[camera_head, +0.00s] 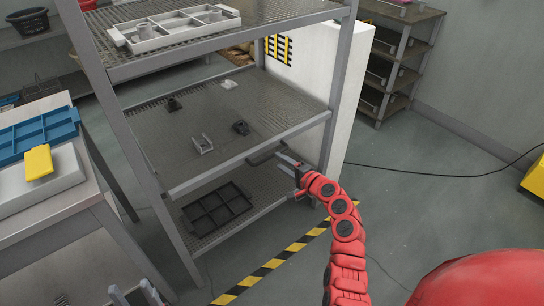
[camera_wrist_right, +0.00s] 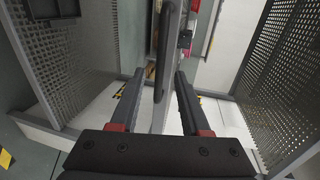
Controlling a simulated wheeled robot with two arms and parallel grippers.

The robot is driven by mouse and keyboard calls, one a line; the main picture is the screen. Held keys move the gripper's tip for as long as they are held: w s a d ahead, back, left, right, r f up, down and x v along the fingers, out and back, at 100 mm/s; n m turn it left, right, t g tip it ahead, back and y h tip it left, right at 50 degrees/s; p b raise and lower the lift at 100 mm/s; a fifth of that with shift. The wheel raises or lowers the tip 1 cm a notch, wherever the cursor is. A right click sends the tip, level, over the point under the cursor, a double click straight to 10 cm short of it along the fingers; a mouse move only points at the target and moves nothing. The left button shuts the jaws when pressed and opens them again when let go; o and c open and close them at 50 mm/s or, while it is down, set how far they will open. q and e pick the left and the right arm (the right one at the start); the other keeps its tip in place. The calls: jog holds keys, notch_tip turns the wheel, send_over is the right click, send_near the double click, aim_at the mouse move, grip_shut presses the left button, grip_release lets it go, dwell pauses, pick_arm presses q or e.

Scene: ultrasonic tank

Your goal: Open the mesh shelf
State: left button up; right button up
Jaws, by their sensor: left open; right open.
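The grey metal rack holds several mesh shelves; the lower mesh shelf (camera_head: 255,192) carries a black compartment tray (camera_head: 217,209). A dark bar handle (camera_head: 264,154) shows just under the middle shelf's front edge. My right gripper (camera_head: 277,165), on the red arm, is open in front of the rack at the lower shelf's right side. In the right wrist view the handle (camera_wrist_right: 163,45) runs between the open fingers (camera_wrist_right: 160,75), close to the left one; I cannot tell whether it touches. My left gripper (camera_head: 135,294) is open and empty at the bottom left edge.
The middle shelf (camera_head: 225,120) holds several small brackets. A grey tray (camera_head: 175,27) lies on the top shelf. A table (camera_head: 45,215) with a blue tray (camera_head: 38,136) stands left. Black-yellow floor tape (camera_head: 270,265) runs before the rack. Floor to the right is mostly clear, with a cable.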

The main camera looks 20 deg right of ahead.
aim_at(272, 156)
jog(key=shift+b+x, duration=0.3)
jog(key=shift+x, duration=2.8)
grip_shut()
